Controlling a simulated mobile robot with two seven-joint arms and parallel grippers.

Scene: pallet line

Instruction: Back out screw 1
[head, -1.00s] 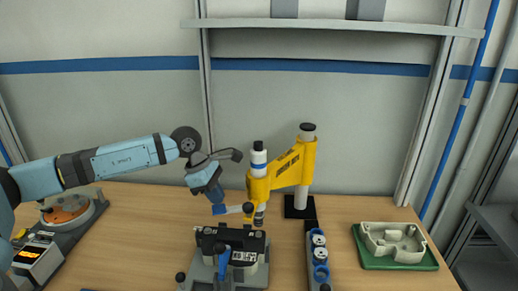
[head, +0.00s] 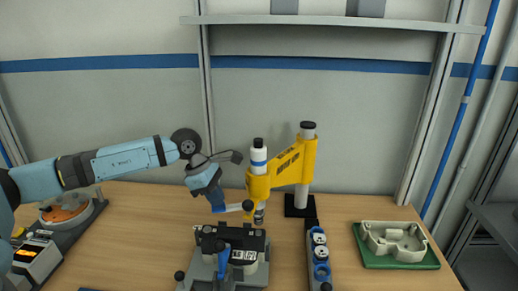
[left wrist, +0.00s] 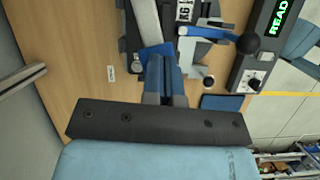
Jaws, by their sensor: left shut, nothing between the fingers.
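My left gripper (head: 217,207) is shut and empty above the back of the dark clamping fixture (head: 232,268). Its two blue fingers (left wrist: 166,80) lie together in the left wrist view. I cannot make out screw 1. My right gripper is out of view.
A narrow rack with round blue and white parts (head: 319,258) stands right of the fixture. A pale housing (head: 392,238) sits on a green tray (head: 372,263). A device with a lit display (head: 32,255) and a turntable (head: 68,212) stand left. Bare table lies between.

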